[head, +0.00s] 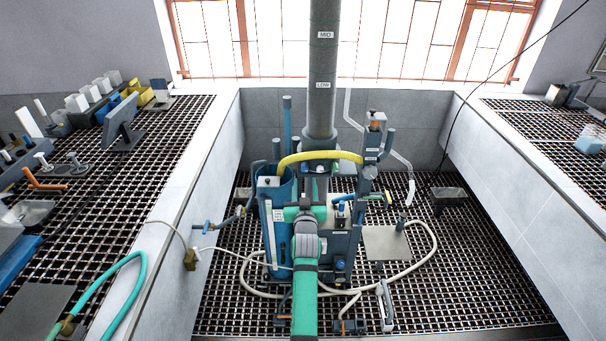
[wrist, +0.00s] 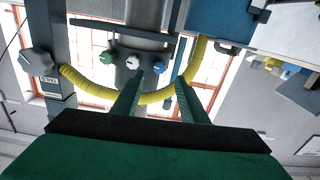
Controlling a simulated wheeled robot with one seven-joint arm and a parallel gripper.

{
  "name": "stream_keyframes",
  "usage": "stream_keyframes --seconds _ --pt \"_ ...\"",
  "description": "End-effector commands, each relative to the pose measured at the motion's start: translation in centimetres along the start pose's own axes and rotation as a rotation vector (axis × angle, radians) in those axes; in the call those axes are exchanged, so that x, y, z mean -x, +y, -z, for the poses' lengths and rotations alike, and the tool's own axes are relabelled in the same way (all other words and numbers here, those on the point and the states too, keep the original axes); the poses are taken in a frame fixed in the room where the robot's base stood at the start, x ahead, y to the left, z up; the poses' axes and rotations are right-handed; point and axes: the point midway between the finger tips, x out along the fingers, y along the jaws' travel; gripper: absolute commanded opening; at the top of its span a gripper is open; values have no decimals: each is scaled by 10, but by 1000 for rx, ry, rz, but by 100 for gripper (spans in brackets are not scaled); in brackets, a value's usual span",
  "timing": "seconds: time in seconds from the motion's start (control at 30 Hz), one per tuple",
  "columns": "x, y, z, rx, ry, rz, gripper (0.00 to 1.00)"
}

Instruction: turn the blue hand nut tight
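In the wrist view, a small blue knob (wrist: 158,67) sits at the right end of a row with a white knob (wrist: 133,62) and a green knob (wrist: 107,57). It may be the blue hand nut; I cannot be sure. My gripper (wrist: 160,80) is open, its two fingers apart with nothing clearly held between them. My fingertips are hidden there.
A yellow hose (head: 318,155) arches over the machine and crosses behind my fingers in the wrist view (wrist: 150,98). A grey column (head: 322,80) rises behind. A pale hose (head: 425,262) loops around the base.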

Motion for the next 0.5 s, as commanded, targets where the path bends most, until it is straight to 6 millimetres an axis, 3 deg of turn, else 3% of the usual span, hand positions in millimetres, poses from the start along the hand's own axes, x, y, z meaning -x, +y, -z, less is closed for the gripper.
stream_keyframes --seconds 0.2,0.5 --pt "-37 0 1 0 1 -1 39" --pt "-64 0 0 1 0 -1 39"
